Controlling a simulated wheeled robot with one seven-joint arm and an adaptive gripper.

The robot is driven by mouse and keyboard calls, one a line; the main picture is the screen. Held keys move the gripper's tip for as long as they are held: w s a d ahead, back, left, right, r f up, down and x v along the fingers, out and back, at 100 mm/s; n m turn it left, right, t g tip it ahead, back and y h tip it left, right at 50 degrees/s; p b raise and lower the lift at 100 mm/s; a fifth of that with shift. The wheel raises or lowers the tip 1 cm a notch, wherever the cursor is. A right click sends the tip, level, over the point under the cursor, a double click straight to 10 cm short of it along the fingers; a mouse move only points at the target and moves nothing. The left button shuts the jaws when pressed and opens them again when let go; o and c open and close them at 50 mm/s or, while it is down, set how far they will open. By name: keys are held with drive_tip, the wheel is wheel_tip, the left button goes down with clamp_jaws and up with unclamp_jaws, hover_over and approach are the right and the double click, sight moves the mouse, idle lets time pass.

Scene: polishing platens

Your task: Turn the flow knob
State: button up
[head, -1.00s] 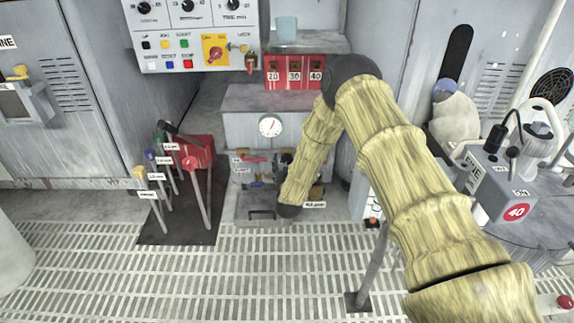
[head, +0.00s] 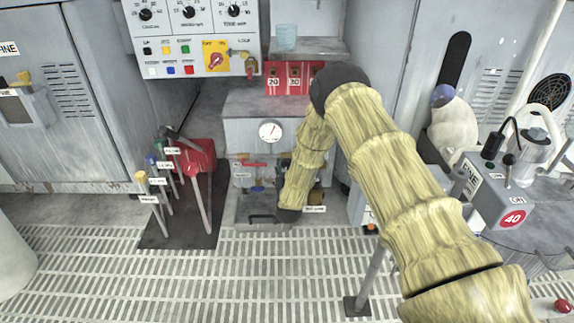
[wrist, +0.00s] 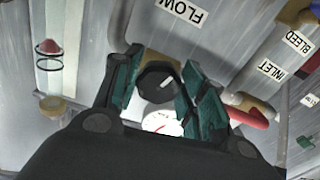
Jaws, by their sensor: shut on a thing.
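The flow knob (wrist: 157,81) is a black round knob with a white pointer line, seen in the wrist view below the FLOW label (wrist: 184,10). My gripper (wrist: 157,88) has its green-padded fingers on both sides of the knob and is shut on it. The pointer line slants up and to the right in that view. In the head view my sleeved arm reaches down to the front of the grey cabinet (head: 240,128), and it hides the knob and my fingers.
In the wrist view a red lever handle (wrist: 243,117) lies right of the fingers, near the INLET label (wrist: 270,69). A sight tube with a red float (wrist: 49,47) stands at left. A lever stand (head: 200,158) is left of the cabinet; slatted floor (head: 120,270) lies open in front.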

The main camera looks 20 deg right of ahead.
drive_tip(key=n+p, duration=0.2)
drive_tip(key=shift+r+p, duration=0.25)
drive_tip(key=shift+p, duration=0.1)
drive_tip(key=shift+f+n+p, duration=0.2)
drive_tip(key=shift+n+p, duration=1)
drive_tip(key=shift+n, duration=0.4)
drive_tip(key=shift+d, duration=0.1)
drive_tip(key=o, duration=1)
drive_tip(key=shift+o, duration=0.2)
drive_tip(key=v, duration=1.2)
